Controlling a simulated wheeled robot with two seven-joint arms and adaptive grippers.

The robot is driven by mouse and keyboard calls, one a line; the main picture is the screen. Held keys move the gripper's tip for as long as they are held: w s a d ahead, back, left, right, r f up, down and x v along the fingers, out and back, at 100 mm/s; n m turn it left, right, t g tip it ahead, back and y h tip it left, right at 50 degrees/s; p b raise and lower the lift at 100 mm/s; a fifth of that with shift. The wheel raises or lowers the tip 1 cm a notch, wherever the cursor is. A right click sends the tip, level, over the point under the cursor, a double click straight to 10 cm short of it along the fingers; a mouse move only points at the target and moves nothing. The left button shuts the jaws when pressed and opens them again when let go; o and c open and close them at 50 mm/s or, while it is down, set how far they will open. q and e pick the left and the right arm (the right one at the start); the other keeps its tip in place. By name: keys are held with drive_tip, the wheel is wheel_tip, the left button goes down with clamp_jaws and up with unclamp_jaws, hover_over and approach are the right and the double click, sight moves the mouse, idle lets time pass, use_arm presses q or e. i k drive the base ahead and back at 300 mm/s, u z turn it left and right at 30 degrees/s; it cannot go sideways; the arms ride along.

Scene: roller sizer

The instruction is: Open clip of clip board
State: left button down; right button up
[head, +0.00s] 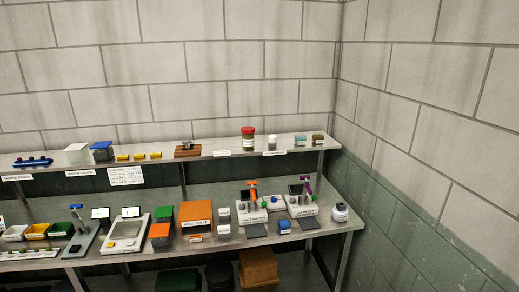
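A small brown board (181,153) with a dark metal piece (187,145) on top lies on the upper shelf, left of the middle of the head view. It looks like the clip board, but it is far off and too small to tell whether its clip is open or shut. Neither of my grippers shows in the head view.
The upper shelf (222,147) also holds yellow blocks (139,156), a blue box (102,151) and a red-lidded jar (248,141). The lower bench (349,219) is crowded with bins, a scale (126,234) and white instruments (251,212). Block walls stand behind and right.

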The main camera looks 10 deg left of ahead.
sight(187, 142)
drive_tip(key=u, duration=0.35)
drive_tip(key=i, duration=2.05)
drive_tip(key=u, duration=0.3)
